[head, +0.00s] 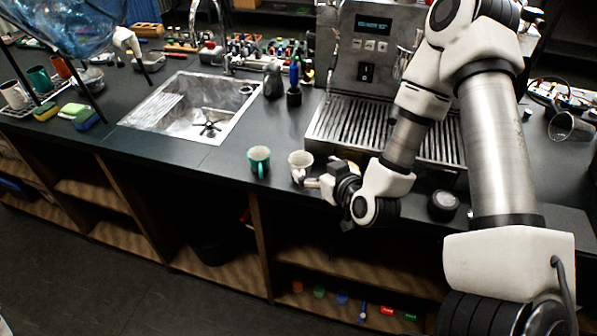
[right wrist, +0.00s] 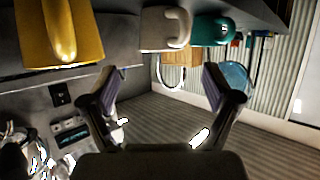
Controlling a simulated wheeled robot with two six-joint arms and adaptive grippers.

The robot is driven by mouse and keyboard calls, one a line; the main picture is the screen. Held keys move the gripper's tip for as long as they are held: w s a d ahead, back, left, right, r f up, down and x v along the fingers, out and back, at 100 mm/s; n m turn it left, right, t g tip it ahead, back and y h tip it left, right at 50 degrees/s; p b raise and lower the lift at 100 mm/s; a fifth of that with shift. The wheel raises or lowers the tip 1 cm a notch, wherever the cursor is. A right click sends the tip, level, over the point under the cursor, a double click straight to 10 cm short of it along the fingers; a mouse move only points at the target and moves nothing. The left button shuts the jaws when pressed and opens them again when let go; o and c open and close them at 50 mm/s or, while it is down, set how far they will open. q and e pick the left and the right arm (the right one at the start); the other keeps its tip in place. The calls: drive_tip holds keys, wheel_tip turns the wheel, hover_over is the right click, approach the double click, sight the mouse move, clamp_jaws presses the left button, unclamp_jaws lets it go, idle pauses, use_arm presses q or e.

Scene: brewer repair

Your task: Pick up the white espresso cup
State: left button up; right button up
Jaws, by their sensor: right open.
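The white espresso cup (head: 300,160) stands upright near the front edge of the dark counter, just right of a teal cup (head: 259,160). My right gripper (head: 310,182) is at the counter's front edge, close to the white cup's lower right side. In the right wrist view my right gripper (right wrist: 160,82) is open, with nothing between its fingers. The white cup (right wrist: 160,28) with its handle is beyond the fingertips, near the top, beside the teal cup (right wrist: 212,31). Whether a finger touches the cup cannot be told. My left gripper is not in view.
The espresso machine's slatted drip tray (head: 350,128) lies right of the cups, partly behind my right arm. The sink (head: 195,107) is at the back left. A yellow object (right wrist: 58,38) fills the wrist view's upper left. Open shelves (head: 330,270) lie below the counter.

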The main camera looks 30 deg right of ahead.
sight(296, 158)
drive_tip(key=shift+w+d+f+b, duration=0.1)
drive_tip(key=shift+w+f+b, duration=0.45)
drive_tip(key=shift+w, duration=0.15)
drive_tip(key=p+x, duration=0.1)
drive_tip(key=x, duration=0.3)
drive_tip(key=shift+w+r, duration=0.15)
drive_tip(key=shift+w, duration=0.1)
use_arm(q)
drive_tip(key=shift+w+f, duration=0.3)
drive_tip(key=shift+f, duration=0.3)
use_arm(e)
drive_tip(key=shift+w+f, duration=0.3)
drive_tip(key=shift+w, duration=0.1)
drive_tip(key=c, duration=1.3)
